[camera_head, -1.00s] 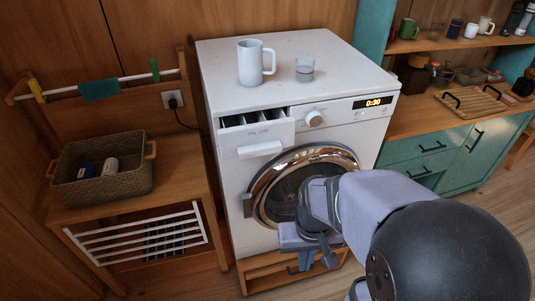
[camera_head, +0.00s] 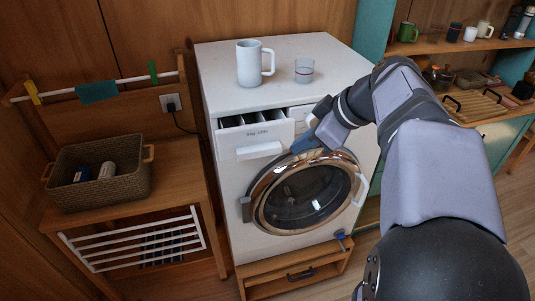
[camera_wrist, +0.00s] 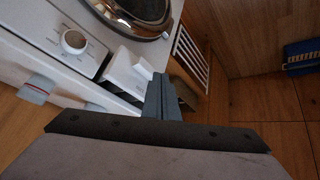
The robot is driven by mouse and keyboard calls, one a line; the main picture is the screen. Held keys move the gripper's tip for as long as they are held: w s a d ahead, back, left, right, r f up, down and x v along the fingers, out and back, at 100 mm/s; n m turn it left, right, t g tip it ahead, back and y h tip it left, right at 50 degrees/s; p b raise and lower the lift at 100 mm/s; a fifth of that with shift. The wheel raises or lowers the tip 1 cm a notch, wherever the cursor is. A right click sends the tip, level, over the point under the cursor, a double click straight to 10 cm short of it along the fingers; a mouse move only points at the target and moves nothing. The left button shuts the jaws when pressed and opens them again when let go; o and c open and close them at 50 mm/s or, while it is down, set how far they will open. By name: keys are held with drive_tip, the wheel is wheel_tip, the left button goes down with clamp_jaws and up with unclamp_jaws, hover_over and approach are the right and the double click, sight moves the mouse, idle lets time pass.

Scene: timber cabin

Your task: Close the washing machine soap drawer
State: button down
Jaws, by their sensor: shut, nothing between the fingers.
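The white washing machine (camera_head: 225,215) stands in the middle of the head view. Its soap drawer (camera_head: 258,140) is at the upper left of the front, pulled out, with its compartments visible from above. In the wrist view the drawer (camera_wrist: 122,68) shows with its white handle. My gripper (camera_head: 305,143) is shut and empty, just right of the drawer front and above the round door. In the wrist view my gripper's fingertips (camera_wrist: 159,80) appear beside the drawer's handle. I cannot tell whether they touch it.
A white mug (camera_head: 250,63) and a glass (camera_head: 304,70) stand on the machine's top. The control knob (camera_wrist: 74,42) is close to the drawer. A wooden shelf unit with a wicker basket (camera_head: 130,185) stands left. A small blue object (camera_head: 342,238) is by the wooden base.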

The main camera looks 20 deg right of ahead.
sight(267, 154)
drive_tip(key=n, duration=0.2)
drive_tip(key=a+n, duration=0.1)
drive_tip(key=n, duration=0.2)
drive_tip(key=s+n, duration=0.1)
drive_tip(key=n, duration=0.1)
drive_tip(key=shift+a+n+g+y, duration=0.3)
drive_tip(key=shift+a+y, duration=0.1)
drive_tip(key=shift+w+a+f+p, duration=0.65)
drive_tip(key=shift+w+f+p, duration=0.35)
drive_tip(key=shift+w+f, duration=0.4)
drive_tip(key=shift+w+a+f+p, duration=0.6)
drive_tip(key=shift+w+f+p, duration=0.45)
drive_tip(key=shift+w+f, duration=0.35)
drive_tip(key=shift+w+a+f+p, duration=0.65)
drive_tip(key=shift+w+f+p, duration=0.35)
drive_tip(key=shift+w+f, duration=0.4)
drive_tip(key=shift+w+r, duration=0.1)
drive_tip(key=shift+r, duration=0.05)
